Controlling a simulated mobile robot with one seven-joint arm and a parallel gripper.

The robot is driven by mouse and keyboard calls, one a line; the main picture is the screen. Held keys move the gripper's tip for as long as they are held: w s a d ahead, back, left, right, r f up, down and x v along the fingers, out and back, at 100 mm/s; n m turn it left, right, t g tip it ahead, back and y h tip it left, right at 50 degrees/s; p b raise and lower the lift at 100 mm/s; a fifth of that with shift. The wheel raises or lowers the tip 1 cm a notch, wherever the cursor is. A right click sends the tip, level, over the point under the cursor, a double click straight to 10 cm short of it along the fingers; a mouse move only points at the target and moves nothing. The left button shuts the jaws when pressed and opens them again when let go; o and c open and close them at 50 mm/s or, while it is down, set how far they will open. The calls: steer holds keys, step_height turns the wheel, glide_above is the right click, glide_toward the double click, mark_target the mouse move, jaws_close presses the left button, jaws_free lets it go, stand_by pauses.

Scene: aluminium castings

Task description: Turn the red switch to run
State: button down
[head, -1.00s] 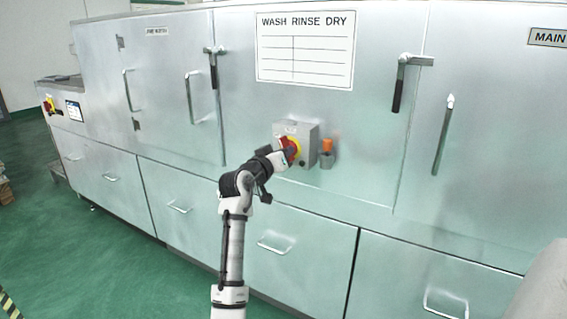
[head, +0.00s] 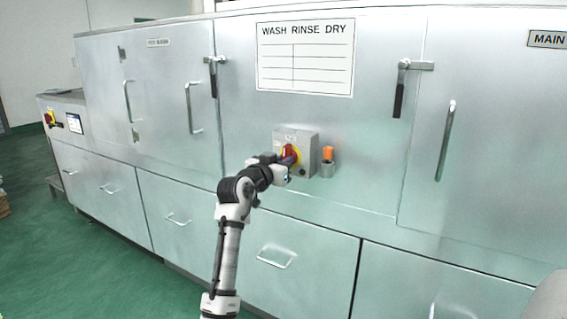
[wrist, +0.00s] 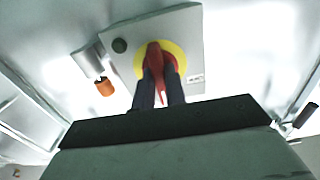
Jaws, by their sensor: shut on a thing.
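The red switch (head: 290,153) is a rotary handle on a yellow round plate, on the front of a grey box fixed to the machine panel. It also shows in the wrist view (wrist: 154,58), where the handle lies nearly along the picture's vertical. My gripper (head: 286,163) is at the switch. In the wrist view its two dark fingers (wrist: 158,88) stand on either side of the red handle and are shut on it. The fingers hide part of the yellow plate. The position labels are too small to read.
A dark round button (wrist: 119,45) is on the box face. Door handles (head: 399,88) stick out from the panels. A second red-yellow switch (head: 49,118) is far left.

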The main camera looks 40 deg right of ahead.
steer(key=c, duration=1.4)
jaws_free()
steer(key=shift+c, duration=0.2)
steer(key=b+v, duration=0.1)
steer(key=v, duration=1.3)
steer(key=shift+b, duration=0.3)
steer(key=shift+d, duration=0.1)
